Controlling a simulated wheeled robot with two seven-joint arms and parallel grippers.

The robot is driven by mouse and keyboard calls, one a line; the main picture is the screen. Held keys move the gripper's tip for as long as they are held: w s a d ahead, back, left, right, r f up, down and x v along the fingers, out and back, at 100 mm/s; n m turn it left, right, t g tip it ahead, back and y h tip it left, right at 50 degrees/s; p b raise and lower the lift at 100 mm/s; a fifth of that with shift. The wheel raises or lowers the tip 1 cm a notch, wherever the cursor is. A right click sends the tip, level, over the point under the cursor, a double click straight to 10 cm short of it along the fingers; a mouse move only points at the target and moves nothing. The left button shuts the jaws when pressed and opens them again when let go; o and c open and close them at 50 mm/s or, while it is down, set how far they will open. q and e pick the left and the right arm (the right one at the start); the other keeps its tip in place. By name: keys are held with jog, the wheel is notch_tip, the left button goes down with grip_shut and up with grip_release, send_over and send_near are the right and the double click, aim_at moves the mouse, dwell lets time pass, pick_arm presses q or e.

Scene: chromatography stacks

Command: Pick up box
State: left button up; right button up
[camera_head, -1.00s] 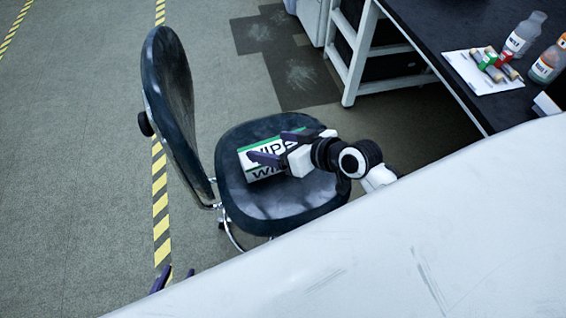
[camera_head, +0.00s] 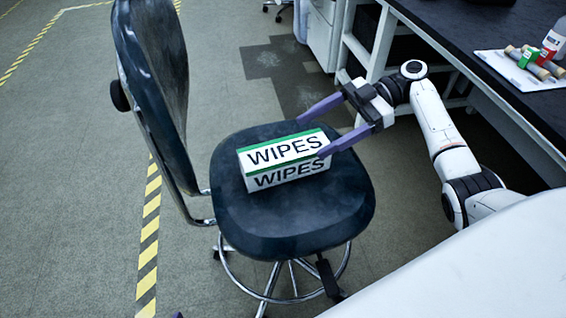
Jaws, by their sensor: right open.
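The box (camera_head: 285,160) is white with a green stripe and the word WIPES on its top and front. It lies on the dark seat (camera_head: 270,215) of a chair. My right gripper (camera_head: 311,137) is open and reaches in from the right. One purple finger is beyond the box's far side and the other overlaps its right front end; I cannot tell whether either touches. A tiny purple tip of what looks like my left gripper (camera_head: 179,315) shows at the bottom edge; the rest is out of frame.
The chair's backrest (camera_head: 155,80) stands left of the box. A black-topped bench (camera_head: 470,70) is at the right, with a white sheet (camera_head: 510,68) holding small tubes and a bottle. A white surface (camera_head: 480,275) fills the lower right. Floor at the left is clear.

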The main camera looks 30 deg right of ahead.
aim_at(293, 146)
jog(key=x, duration=0.9)
jog(key=shift+d+f+b, duration=0.1)
jog(key=shift+b, duration=0.25)
jog(key=c, duration=1.2)
jog(key=shift+c, duration=0.2)
